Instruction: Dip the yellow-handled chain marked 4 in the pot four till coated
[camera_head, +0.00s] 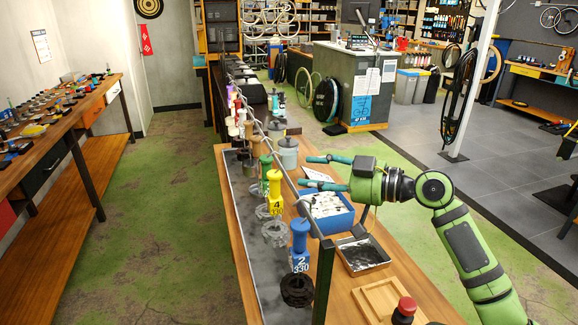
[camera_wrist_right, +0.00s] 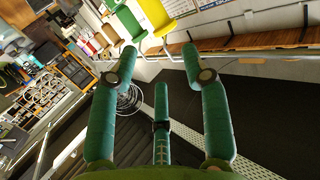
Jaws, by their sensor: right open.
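The yellow handle (camera_head: 275,190) marked 4 hangs from the rail in the head view, with a coiled grey chain (camera_head: 275,234) below it. In the right wrist view, a yellow handle (camera_wrist_right: 155,12) shows at the top, beyond my fingers. My right gripper (camera_head: 312,172) is open and empty, its fingers pointing left toward the rail, to the right of the yellow handle and apart from it. It also shows open in the wrist view (camera_wrist_right: 160,65). A grey lidded pot (camera_head: 288,154) stands behind the green handle; I cannot read a number on it. My left gripper is not in view.
A blue handle (camera_head: 299,236) marked 2 330 with a dark chain hangs nearer, and a green handle (camera_head: 265,168) hangs farther along. The rail (camera_head: 290,183) runs along the bench. A blue box (camera_head: 330,222) and a dark tray (camera_head: 363,256) stand under my right arm.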

